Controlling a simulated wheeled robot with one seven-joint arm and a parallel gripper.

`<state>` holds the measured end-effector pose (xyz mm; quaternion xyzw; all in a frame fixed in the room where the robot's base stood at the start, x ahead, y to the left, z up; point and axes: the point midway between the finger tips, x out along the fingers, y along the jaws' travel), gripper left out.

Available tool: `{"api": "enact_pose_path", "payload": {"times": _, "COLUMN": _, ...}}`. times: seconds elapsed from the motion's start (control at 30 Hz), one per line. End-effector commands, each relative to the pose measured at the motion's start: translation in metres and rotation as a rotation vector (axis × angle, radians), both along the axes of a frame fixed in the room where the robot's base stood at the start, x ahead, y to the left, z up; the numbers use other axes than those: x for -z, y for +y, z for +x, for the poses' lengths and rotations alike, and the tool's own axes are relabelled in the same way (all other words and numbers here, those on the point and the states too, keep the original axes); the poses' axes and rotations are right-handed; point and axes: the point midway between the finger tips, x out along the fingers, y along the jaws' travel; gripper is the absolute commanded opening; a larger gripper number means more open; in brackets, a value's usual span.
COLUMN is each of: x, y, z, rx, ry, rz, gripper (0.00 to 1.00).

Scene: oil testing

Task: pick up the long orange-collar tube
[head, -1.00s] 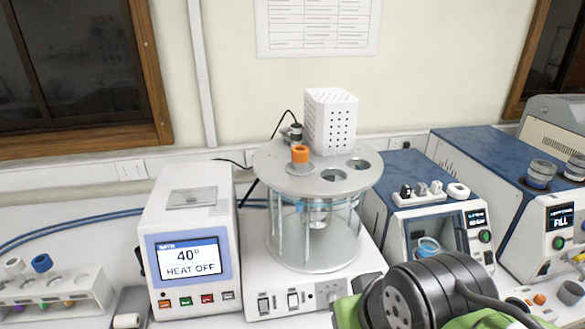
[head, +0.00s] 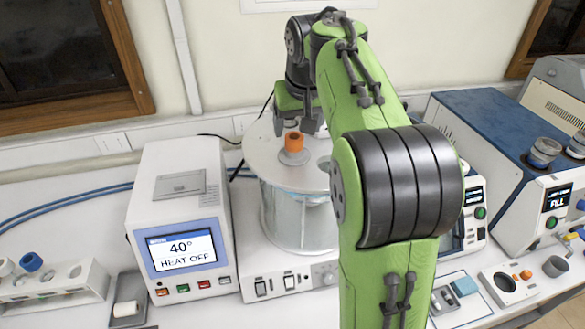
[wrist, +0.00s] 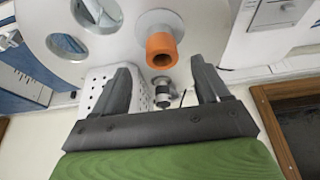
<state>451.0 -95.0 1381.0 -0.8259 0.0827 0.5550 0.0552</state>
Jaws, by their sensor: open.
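The long orange-collar tube (head: 293,142) stands upright in a hole of the round bath lid (head: 262,156); only its orange collar shows above a pale flange. In the wrist view the collar (wrist: 161,50) lies ahead of my gripper, near the middle between the fingers. My gripper (wrist: 160,80) is open and empty, its two dark fingers spread wide. In the head view my gripper (head: 297,125) is just above and behind the collar, and my arm hides part of it. The collar is apart from the fingers.
A white perforated box (wrist: 100,90) stands beside my left finger in the wrist view. The lid has open holes (wrist: 66,46). A heater unit (head: 180,230) stands left of the bath, and a blue-topped machine (head: 490,130) stands to the right. A tube rack (head: 50,285) is at far left.

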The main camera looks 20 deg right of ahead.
Motion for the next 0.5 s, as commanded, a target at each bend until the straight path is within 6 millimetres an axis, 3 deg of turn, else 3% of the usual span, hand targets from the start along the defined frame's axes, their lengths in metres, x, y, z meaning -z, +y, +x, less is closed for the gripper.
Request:
{"api": "enact_pose_path", "payload": {"times": 0.33, "x": 0.05, "y": 0.0, "z": 0.017, "rx": 0.0, "ry": 0.0, "rz": -0.001, "gripper": 0.74}}
{"api": "enact_pose_path", "payload": {"times": 0.5, "x": 0.059, "y": -0.001, "z": 0.021, "rx": 0.0, "ry": -0.003, "rz": -0.001, "gripper": 0.74}}
